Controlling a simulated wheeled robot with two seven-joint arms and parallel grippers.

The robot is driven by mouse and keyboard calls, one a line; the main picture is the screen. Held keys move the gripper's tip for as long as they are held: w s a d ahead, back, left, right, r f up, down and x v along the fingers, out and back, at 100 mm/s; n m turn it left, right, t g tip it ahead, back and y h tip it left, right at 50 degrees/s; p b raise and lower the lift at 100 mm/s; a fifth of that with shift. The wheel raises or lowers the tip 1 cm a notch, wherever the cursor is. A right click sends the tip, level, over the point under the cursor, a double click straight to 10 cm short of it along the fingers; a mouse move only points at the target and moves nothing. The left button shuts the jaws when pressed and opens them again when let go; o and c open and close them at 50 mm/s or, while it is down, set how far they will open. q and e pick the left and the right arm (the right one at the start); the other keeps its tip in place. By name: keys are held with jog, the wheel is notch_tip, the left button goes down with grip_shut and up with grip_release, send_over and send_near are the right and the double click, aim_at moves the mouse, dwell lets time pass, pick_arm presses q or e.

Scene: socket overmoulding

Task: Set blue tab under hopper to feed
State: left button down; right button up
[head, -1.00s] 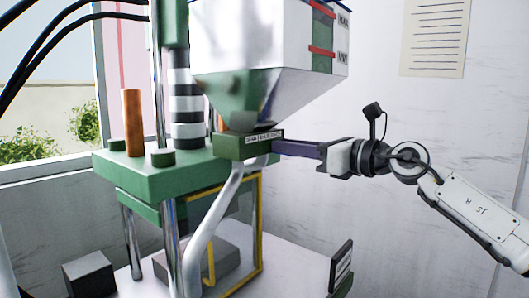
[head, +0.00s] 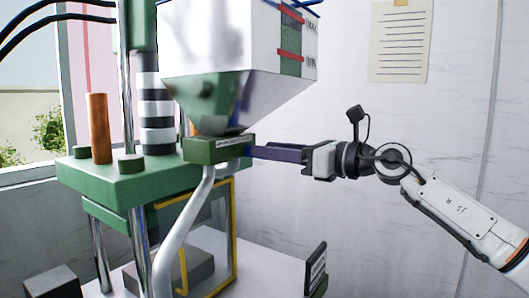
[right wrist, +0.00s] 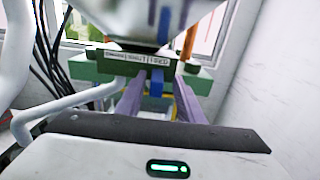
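The blue tab (right wrist: 156,82) hangs below the labelled green block (head: 220,148) under the hopper (head: 225,100). In the head view only a sliver of blue shows at the block's right end. My right gripper (head: 255,153) reaches in from the right, its long purple fingers level with the block. In the right wrist view its fingers (right wrist: 157,80) stand apart on either side of the tab, with a gap visible on each side. The label on the block is too small to read, so the tab's setting cannot be told. My left gripper is not in view.
A green platform (head: 130,178) on metal posts carries an orange cylinder (head: 98,128). A pale curved pipe (head: 185,225) runs down below the block. A yellow-framed guard (head: 232,230) stands beneath. A small dark sign (head: 316,268) stands at lower right. Space beside the wall is clear.

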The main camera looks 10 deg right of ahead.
jog(key=b+v, duration=0.1)
jog(key=v, duration=0.7)
jog(key=shift+b, duration=0.3)
